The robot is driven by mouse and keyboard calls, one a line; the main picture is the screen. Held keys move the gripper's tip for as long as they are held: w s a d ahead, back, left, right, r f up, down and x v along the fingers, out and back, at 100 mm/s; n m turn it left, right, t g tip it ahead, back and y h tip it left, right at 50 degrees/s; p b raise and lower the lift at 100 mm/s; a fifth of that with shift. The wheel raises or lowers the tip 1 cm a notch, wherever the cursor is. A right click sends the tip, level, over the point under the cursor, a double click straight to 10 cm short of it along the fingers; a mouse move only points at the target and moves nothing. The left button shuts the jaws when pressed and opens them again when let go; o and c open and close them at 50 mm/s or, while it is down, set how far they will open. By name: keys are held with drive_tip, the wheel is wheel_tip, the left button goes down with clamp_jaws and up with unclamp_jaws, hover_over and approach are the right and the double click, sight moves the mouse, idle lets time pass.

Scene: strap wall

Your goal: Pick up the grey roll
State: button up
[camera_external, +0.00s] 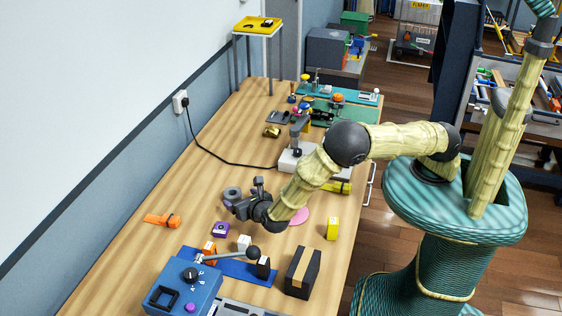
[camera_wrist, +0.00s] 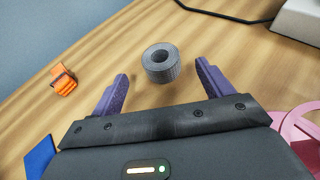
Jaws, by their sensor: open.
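The grey roll (camera_wrist: 161,62) is a ring of ribbed strap lying flat on the wooden table, its hole facing up. In the external view the grey roll (camera_external: 232,193) lies just left of my gripper (camera_external: 243,210). In the wrist view my gripper (camera_wrist: 158,88) is open, its two purple fingers spread wide. The roll appears beyond and between the fingertips, with nothing held. I cannot tell the exact height of the fingers above the table.
An orange strap bundle (camera_external: 162,220) lies to the left, and a purple block (camera_external: 220,230) sits close below my gripper. A pink disc (camera_external: 299,216), yellow block (camera_external: 333,229) and dark box (camera_external: 303,272) stand nearby. A white-based device (camera_external: 296,158) stands behind. Bare wood surrounds the roll.

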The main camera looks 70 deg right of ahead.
sight(233, 194)
drive_tip(key=shift+p+x, duration=0.3)
drive_tip(key=shift+x, duration=1.65)
drive_tip(key=shift+f+p+x, duration=0.2)
drive_tip(key=shift+p+x, duration=0.8)
drive_tip(key=shift+x, duration=1.6)
drive_tip(key=shift+s+a, duration=0.1)
drive_tip(key=c, duration=1.1)
drive_tip(key=shift+r, duration=0.15)
wheel_tip(233, 194, up, 10)
drive_tip(key=shift+f+b, duration=0.1)
drive_tip(key=shift+b, duration=1)
